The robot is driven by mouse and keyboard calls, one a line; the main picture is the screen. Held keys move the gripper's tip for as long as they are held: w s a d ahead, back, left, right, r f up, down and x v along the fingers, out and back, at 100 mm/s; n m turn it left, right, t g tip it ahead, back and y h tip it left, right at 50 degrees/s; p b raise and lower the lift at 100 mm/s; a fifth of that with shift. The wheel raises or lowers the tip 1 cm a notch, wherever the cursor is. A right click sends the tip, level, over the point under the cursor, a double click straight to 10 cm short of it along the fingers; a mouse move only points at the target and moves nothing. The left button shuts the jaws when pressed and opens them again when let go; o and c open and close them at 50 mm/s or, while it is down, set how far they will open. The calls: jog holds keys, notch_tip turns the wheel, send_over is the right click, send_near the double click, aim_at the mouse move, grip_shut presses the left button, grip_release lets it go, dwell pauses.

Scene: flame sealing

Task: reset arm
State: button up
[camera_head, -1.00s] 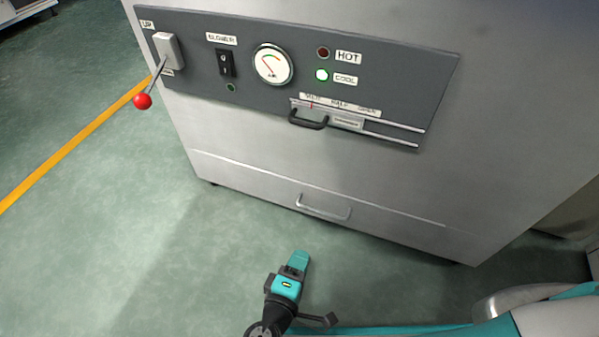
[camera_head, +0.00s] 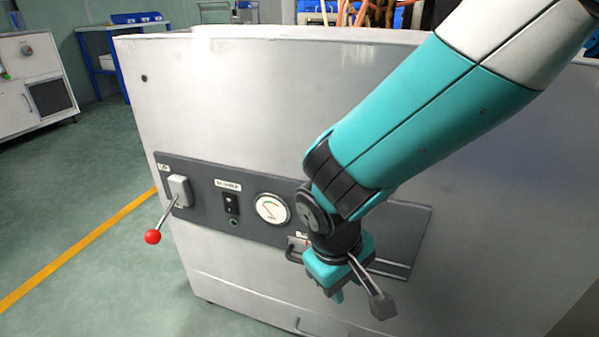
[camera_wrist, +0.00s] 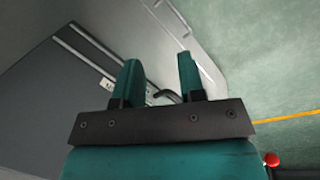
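My gripper (camera_head: 337,294) hangs in front of the control panel at the lower middle of the head view, fingers pointing down. In the wrist view its two teal fingers (camera_wrist: 160,75) stand apart with nothing between their tips. The dark slider handle (camera_wrist: 166,96) shows behind the fingers; I cannot tell how close it is. The grey control panel (camera_head: 205,222) is on the front of the steel machine. My arm covers part of the panel, including the lamps.
A lever with a red knob (camera_head: 152,237) sticks out at the panel's left; the knob also shows in the wrist view (camera_wrist: 271,159). A rocker switch (camera_head: 231,204) and a gauge (camera_head: 272,209) are beside it. Green floor (camera_head: 85,225) with a yellow line lies open to the left.

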jog(key=s+d+r+y+p, duration=0.35)
jog(key=s+r, duration=0.25)
jog(key=r, duration=0.5)
jog(key=s+d+r+y+p, duration=0.25)
jog(key=s+d+r, duration=0.3)
jog(key=r, duration=0.55)
notch_tip(320, 180, up, 36)
jog(key=a+p, duration=0.1)
jog(key=p, duration=3.5)
jog(key=shift+g, duration=0.4)
